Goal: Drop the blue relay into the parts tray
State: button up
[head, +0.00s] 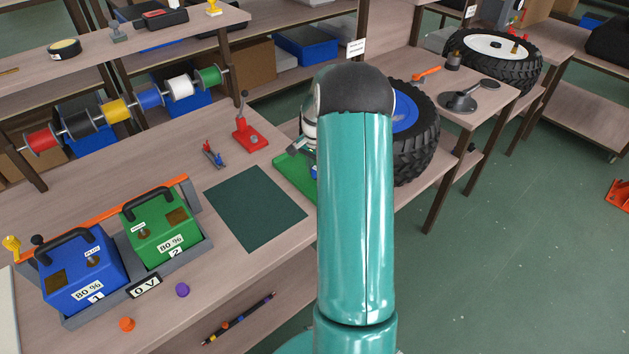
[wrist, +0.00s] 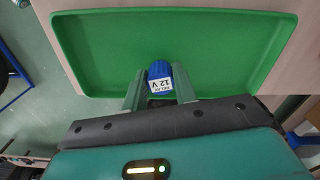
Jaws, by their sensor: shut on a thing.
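The blue relay (wrist: 158,70), with a white label reading "RELAY 12 V", is between the fingers of my gripper (wrist: 160,92) in the wrist view. The gripper is shut on it. The green parts tray (wrist: 230,58) lies beyond and beneath the relay, with its floor empty around it. The relay overlaps the tray in the picture; I cannot tell the height between them. In the head view my teal arm hides most of the tray (head: 288,176), and a small blue bit of the relay (head: 314,171) shows at the arm's left edge.
A dark green mat (head: 255,207) lies left of the tray on the bench. A red lever device (head: 248,133) stands behind it. Blue (head: 82,275) and green (head: 160,225) battery boxes stand at left. A large wheel (head: 412,130) is just right of my arm.

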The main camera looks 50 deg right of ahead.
jog(key=o, duration=1.1)
jog(key=shift+o, duration=0.2)
notch_tip(320, 180, up, 14)
jog(key=shift+f, duration=0.1)
